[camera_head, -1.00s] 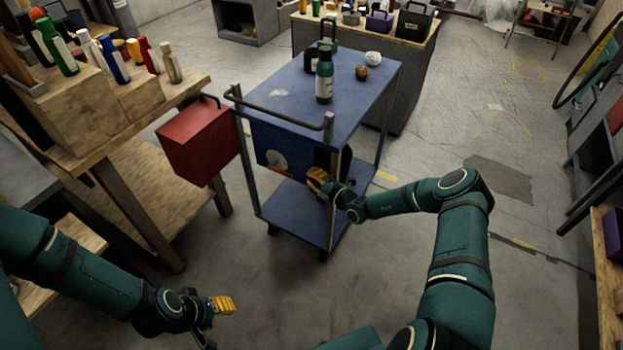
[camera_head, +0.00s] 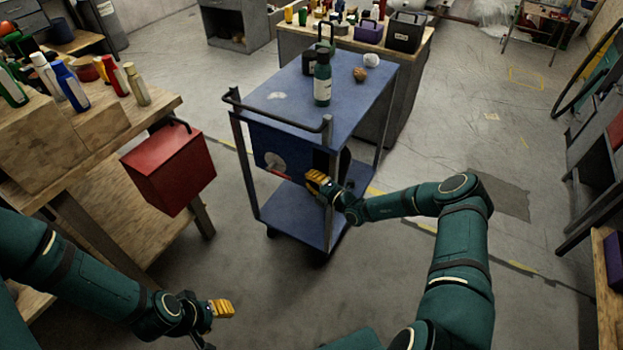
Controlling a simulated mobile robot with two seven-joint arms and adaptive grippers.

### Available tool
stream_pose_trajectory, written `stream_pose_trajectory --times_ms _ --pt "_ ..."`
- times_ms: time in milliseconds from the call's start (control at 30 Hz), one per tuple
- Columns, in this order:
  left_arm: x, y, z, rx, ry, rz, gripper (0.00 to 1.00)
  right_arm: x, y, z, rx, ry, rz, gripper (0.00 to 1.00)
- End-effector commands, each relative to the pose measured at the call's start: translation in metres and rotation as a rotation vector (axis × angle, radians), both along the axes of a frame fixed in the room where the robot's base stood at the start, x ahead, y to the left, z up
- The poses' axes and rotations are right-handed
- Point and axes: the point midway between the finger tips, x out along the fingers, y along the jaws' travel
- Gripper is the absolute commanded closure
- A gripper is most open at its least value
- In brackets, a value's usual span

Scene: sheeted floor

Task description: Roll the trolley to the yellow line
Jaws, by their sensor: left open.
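The blue trolley (camera_head: 345,93) stands ahead of me, with a dark push handle (camera_head: 275,123) on its near side and a lower shelf (camera_head: 298,215). A green bottle, a dark container, a brown ball and a white ball ride on top. A worn yellow line (camera_head: 428,228) crosses the floor to the right of the trolley; the trolley hides part of it. My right gripper (camera_head: 313,182) is at the trolley's near right post, below the handle; its grip is unclear. My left gripper (camera_head: 226,308) is open and empty, low and apart from the trolley.
A wooden workbench (camera_head: 150,108) with bottles and a red box (camera_head: 168,167) stands close on the left. A cluttered counter (camera_head: 400,75) stands just behind the trolley. Shelving (camera_head: 590,160) lines the right side. Open floor lies to the right.

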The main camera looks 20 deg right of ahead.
Motion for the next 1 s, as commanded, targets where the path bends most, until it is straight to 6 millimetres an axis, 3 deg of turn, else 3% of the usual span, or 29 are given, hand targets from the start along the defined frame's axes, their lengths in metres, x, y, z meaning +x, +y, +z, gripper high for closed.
stream_pose_trajectory --times_ms 1000 --pt "-0.0011 -0.0001 0.0069 0.000 0.003 0.000 0.53 -0.0056 0.0058 0.0013 0.000 0.000 0.004 1.00"
